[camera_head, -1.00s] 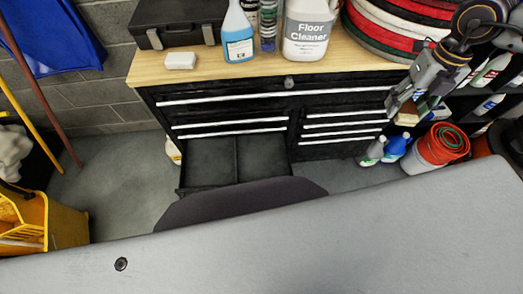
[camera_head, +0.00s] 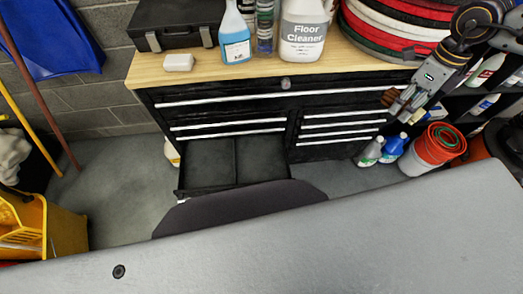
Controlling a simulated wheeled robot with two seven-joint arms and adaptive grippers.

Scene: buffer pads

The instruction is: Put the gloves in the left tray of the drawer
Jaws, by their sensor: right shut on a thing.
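The open drawer (camera_head: 181,189) of the black cabinet is divided into two dark trays. The left tray (camera_head: 208,163) and the right tray (camera_head: 261,158) both look empty. My right gripper (camera_head: 398,102) is at the cabinet's right end, in front of the small drawers and above the floor. It is shut on a small brown object (camera_head: 390,98), mostly hidden by the fingers; I cannot tell whether it is a glove. I cannot make out gloves elsewhere. My left gripper is not in view.
The wooden top (camera_head: 215,73) holds a white block (camera_head: 179,62), a black case (camera_head: 174,24), a blue spray bottle (camera_head: 236,48) and a floor cleaner jug (camera_head: 303,38). A grey surface (camera_head: 300,245) fills the foreground. Bottles and a red bucket (camera_head: 432,150) stand at right.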

